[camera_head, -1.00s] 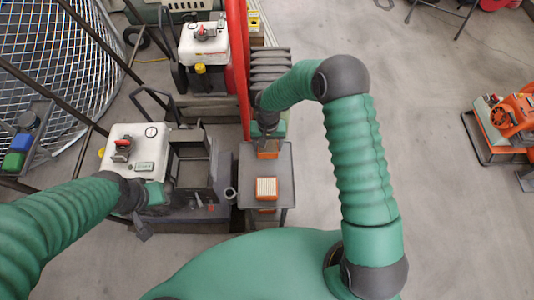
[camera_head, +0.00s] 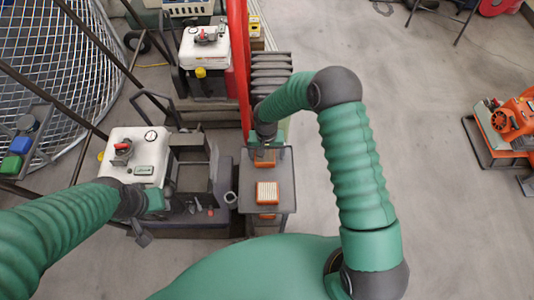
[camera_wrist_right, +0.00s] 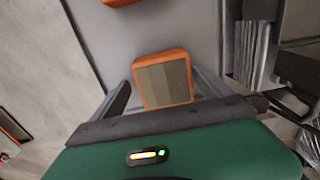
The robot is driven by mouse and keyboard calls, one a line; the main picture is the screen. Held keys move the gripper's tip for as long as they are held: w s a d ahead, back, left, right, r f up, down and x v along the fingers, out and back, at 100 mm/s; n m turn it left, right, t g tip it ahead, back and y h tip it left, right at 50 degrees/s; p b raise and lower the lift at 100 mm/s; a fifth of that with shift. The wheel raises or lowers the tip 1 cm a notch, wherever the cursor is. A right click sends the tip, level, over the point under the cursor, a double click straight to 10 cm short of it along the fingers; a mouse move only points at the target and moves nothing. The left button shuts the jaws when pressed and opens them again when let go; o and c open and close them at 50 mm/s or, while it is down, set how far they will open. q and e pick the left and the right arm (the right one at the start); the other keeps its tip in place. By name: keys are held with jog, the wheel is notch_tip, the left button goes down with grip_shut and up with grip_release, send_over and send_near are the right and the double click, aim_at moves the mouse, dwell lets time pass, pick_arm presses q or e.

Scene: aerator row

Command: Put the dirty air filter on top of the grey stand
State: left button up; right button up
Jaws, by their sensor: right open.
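The dirty air filter (camera_wrist_right: 163,80) has an orange frame and dull grey-brown pleats. It appears to lie on the grey stand's flat top (camera_head: 285,180). In the head view, only a bit of the dirty filter (camera_head: 265,162) shows beneath my right gripper (camera_head: 264,152). In the right wrist view, my right gripper (camera_wrist_right: 165,88) is open, with one finger on each side of the filter. Whether the fingers touch it cannot be told. My left gripper (camera_head: 150,208) is by the front of the white-tanked machine; its jaws are not clear.
A second orange filter with pale pleats (camera_head: 267,194) lies nearer on the stand. Another orange piece (camera_head: 268,216) shows below the top's near edge. White-tanked machines (camera_head: 136,150) and a red post (camera_head: 238,60) stand to the left.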

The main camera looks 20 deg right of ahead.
aim_at(267, 155)
notch_tip(267, 155, up, 13)
jog(key=p, duration=0.4)
jog(key=s+d+r+n+t, duration=0.1)
jog(key=s+d+r, duration=0.1)
jog(key=s+r, duration=0.3)
jog(key=s+d+r+n+t, duration=0.1)
jog(key=s+r, duration=0.4)
jog(key=s, duration=0.6)
jog(key=shift+s+d+r+n+t, duration=0.35)
jog(key=shift+d+n, duration=0.25)
jog(key=shift+d, duration=0.35)
